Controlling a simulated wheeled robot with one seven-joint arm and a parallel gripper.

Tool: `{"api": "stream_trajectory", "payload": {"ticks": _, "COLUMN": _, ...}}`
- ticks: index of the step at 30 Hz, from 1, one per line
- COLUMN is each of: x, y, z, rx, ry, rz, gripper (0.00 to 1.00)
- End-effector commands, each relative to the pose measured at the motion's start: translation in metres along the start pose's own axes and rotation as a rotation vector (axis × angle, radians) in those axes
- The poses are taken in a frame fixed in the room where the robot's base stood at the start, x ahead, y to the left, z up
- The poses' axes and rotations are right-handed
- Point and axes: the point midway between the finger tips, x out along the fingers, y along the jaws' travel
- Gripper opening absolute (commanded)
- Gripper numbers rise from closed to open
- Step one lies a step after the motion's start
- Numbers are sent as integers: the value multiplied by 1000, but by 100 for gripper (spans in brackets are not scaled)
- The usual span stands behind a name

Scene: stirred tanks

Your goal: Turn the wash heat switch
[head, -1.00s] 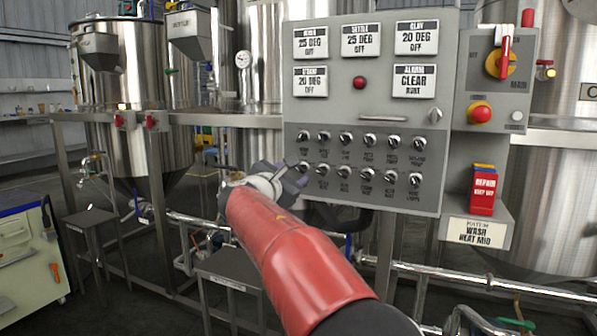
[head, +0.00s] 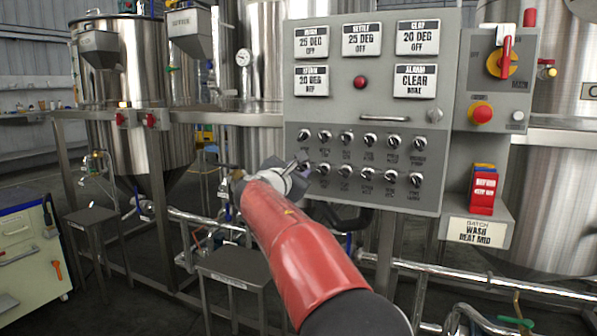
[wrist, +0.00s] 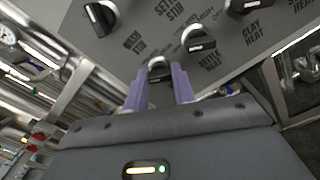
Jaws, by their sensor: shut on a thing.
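The grey control panel (head: 400,112) carries two rows of black-and-silver switches. My gripper (head: 302,166) is at the left end of the lower row, at the end of the red arm. In the wrist view its two purple fingers (wrist: 160,82) are on either side of a switch, which I take for the wash heat switch (wrist: 158,64), and are shut on it. Its label is hidden by the fingers. The settle heat switch (wrist: 200,42) is just beside it, and the wash stir switch (wrist: 101,17) is in the other row.
A card on the ledge (head: 478,232) reads "BATCH WASH HEAT MID". Display plates on the panel read 25 DEG OFF for the first two. A red emergency button (head: 480,113) and a red-yellow main switch (head: 502,64) are at right. Small metal tables (head: 235,265) stand below.

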Motion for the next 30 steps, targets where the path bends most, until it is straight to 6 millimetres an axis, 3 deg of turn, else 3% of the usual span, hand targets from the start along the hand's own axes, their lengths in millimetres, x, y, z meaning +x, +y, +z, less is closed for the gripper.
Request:
{"api": "stream_trajectory", "payload": {"ticks": 11, "x": 0, "y": -1, "z": -2, "rx": 89, "ry": 0, "rz": 1, "gripper": 3}}
{"api": "stream_trajectory", "payload": {"ticks": 30, "x": 0, "y": -2, "z": -4, "rx": 652, "ry": 0, "rz": 0, "gripper": 3}}
